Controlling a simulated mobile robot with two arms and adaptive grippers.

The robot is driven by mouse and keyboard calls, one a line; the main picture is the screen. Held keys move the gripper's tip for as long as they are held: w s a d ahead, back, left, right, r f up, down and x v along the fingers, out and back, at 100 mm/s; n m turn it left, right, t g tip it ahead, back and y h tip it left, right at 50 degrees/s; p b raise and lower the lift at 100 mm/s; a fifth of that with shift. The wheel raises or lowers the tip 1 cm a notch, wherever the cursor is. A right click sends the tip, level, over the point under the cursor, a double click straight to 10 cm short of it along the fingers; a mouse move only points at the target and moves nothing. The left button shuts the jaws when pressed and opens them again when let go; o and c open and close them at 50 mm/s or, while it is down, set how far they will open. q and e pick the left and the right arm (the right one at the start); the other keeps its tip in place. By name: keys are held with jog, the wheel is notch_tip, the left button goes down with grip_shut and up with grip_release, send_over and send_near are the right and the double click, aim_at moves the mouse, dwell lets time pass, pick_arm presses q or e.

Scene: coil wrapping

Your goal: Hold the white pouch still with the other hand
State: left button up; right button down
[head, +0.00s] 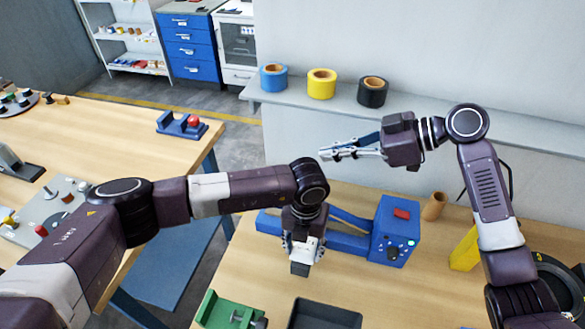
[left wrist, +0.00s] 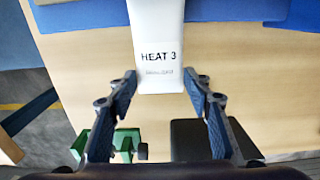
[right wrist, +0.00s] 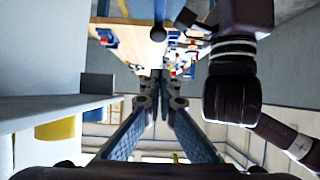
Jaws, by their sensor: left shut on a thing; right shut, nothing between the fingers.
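The white pouch (left wrist: 157,40), printed "HEAT 3", hangs between the fingertips of my left gripper (left wrist: 160,82) in the left wrist view. The fingers press on its two sides near its lower end. Its far end reaches the blue parts at the top of that view; I cannot tell whether it touches them. In the head view my left gripper (head: 303,246) is beside the blue machine (head: 393,243), low over the table, and hides much of the pouch. My right gripper (head: 336,153) is shut and empty, up in front of the wall shelf. Its fingers (right wrist: 160,80) meet in the right wrist view.
A green fixture (head: 226,312) and a dark tray (head: 326,314) are at the table's front. A brown roll (head: 433,206) and a yellow object (head: 464,250) are right of the machine. Blue (head: 273,78), yellow (head: 321,83) and black (head: 372,91) tape rolls stand on the shelf.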

jog(key=shift+s+d+r, duration=0.1)
jog(key=shift+d+r, duration=0.1)
jog(key=shift+d, duration=0.4)
pick_arm(q)
jog(key=shift+a, duration=0.1)
pick_arm(e)
jog(key=x, duration=0.8)
jog(key=f+x, duration=0.1)
jog(key=x, duration=0.3)
jog(key=shift+d+f, duration=0.1)
jog(key=shift+d, duration=0.3)
jog(key=shift+a+f, duration=0.15)
jog(key=shift+f, duration=0.65)
